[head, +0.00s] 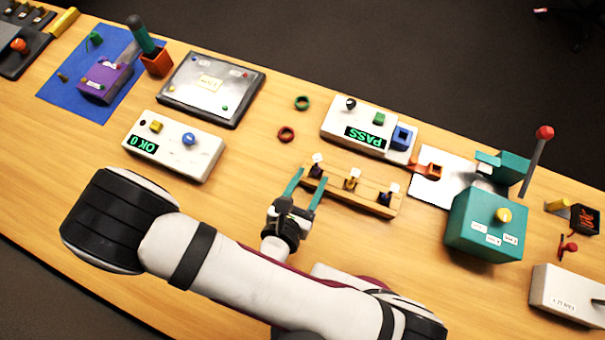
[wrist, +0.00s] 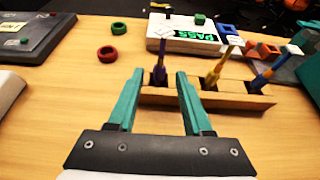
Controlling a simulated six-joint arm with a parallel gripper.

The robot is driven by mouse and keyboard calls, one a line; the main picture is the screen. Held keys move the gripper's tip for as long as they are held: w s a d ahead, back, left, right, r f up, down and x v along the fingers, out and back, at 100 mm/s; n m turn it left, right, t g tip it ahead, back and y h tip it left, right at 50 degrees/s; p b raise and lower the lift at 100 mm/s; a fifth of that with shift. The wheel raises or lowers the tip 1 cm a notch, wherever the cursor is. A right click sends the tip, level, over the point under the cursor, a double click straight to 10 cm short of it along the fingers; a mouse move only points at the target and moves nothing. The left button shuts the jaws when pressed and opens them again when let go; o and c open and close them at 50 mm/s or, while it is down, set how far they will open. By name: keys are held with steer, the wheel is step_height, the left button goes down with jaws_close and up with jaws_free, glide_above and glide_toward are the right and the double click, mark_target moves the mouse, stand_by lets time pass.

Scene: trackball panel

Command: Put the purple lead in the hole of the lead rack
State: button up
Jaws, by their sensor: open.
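The lead rack (head: 335,190) is a long wooden block with several leads standing in it; it also shows in the wrist view (wrist: 228,101). The purple lead (wrist: 160,66) stands roughly upright at the rack's left end, with a white tag on top; it looks dark in the head view (head: 317,170). My gripper (head: 310,174) is open and empty, its two teal fingers pointing at that end of the rack. In the wrist view, the purple lead shows between the fingertips (wrist: 160,73). I cannot tell whether it is between them or just beyond.
A yellow lead (wrist: 217,68) and a blue lead (wrist: 271,70) stand in the same rack to the right. Behind it is a white box reading PASS (head: 345,128). A red ring (head: 286,134) and a green ring (head: 302,102) lie behind left. A teal box (head: 470,225) stands right.

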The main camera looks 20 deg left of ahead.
steer(key=v, duration=0.4)
steer(key=shift+s+r, duration=0.15)
steer(key=shift+s, duration=0.15)
steer(key=w+d+r+m+g+h, duration=0.1)
steer(key=d+r+m+g+h, duration=0.4)
steer(key=d+m, duration=0.5)
steer(key=d+r+m+g+h, duration=0.55)
steer(key=d+m, duration=0.25)
steer(key=m, duration=0.4)
steer(key=s+d+r+m+g+y, duration=0.15)
steer(key=s+m+g+y, duration=0.45)
steer(key=m, duration=0.6)
steer(key=a+r+m+t+y, duration=0.1)
steer(key=m+y, duration=0.1)
steer(key=a+r+m+y, duration=0.1)
steer(key=m+y, duration=0.1)
steer(key=m, duration=0.1)
steer(key=w+a+r+m+t+y, duration=0.1)
steer(key=a+r+m+y, duration=0.1)
steer(key=shift+w+m+t, duration=0.1)
steer(key=shift+m+t, duration=0.2)
steer(key=shift+t, duration=0.05)
